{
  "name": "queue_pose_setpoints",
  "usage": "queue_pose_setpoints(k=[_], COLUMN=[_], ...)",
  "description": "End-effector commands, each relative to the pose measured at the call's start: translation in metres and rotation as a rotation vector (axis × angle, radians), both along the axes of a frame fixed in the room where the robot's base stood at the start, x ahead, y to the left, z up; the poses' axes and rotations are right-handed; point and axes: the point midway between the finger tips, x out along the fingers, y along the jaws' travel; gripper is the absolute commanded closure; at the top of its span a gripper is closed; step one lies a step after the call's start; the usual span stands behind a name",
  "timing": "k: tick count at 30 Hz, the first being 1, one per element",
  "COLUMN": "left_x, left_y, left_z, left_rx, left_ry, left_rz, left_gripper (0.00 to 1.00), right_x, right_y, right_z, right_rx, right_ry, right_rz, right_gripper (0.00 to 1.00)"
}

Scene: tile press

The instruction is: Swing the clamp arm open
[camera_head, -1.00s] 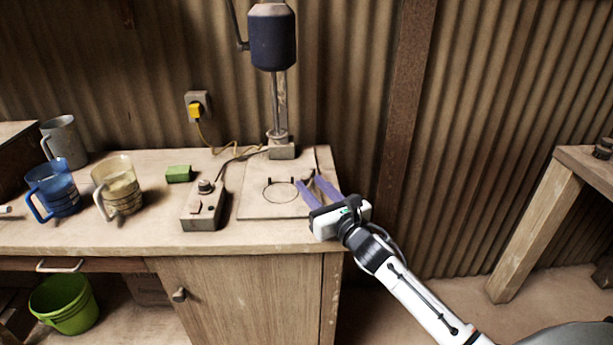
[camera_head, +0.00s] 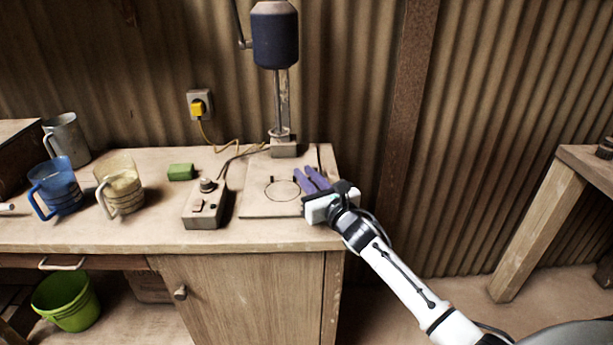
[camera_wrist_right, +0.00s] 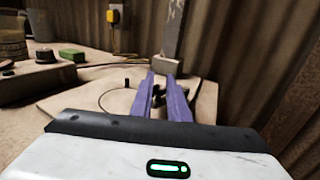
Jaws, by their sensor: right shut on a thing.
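The tile press stands at the back of the bench, with a dark motor head (camera_head: 275,35) on a post above a flat base plate (camera_head: 262,204) marked with a circle. My right gripper (camera_head: 309,176) is over the right part of the plate, its purple fingers close together. In the right wrist view, a small dark part, apparently the clamp arm (camera_wrist_right: 158,96), sits between the fingers (camera_wrist_right: 161,82). The fingers hide most of it, so its angle cannot be told. My left gripper is not in view.
A control box (camera_head: 205,205) with a knob and a green block (camera_head: 180,172) lie left of the plate. A blue mug (camera_head: 57,190), a clear mug (camera_head: 120,187) and a grey mug (camera_head: 67,138) stand farther left. The corrugated wall (camera_head: 350,100) is close behind.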

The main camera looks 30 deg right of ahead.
Motion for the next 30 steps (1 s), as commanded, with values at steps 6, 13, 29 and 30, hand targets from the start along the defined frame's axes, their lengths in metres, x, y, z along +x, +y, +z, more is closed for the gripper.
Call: queue_pose_setpoints(k=[6, 13, 29, 30], left_x=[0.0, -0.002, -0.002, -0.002], left_y=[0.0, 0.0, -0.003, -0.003], left_z=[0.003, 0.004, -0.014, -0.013], left_rx=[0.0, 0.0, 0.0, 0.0], left_ry=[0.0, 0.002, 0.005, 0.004], left_rz=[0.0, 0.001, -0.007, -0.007], left_gripper=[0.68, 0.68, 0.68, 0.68], right_x=[-0.001, -0.009, -0.019, -0.019], right_y=[-0.002, -0.011, -0.022, -0.022], right_z=[0.002, 0.002, 0.001, 0.001], right_rx=[-0.007, -0.013, 0.0, 0.0], right_ry=[-0.002, -0.003, -0.001, -0.001], right_rz=[0.029, 0.167, 0.37, 0.37], right_gripper=[1.0, 1.0, 1.0, 1.0])
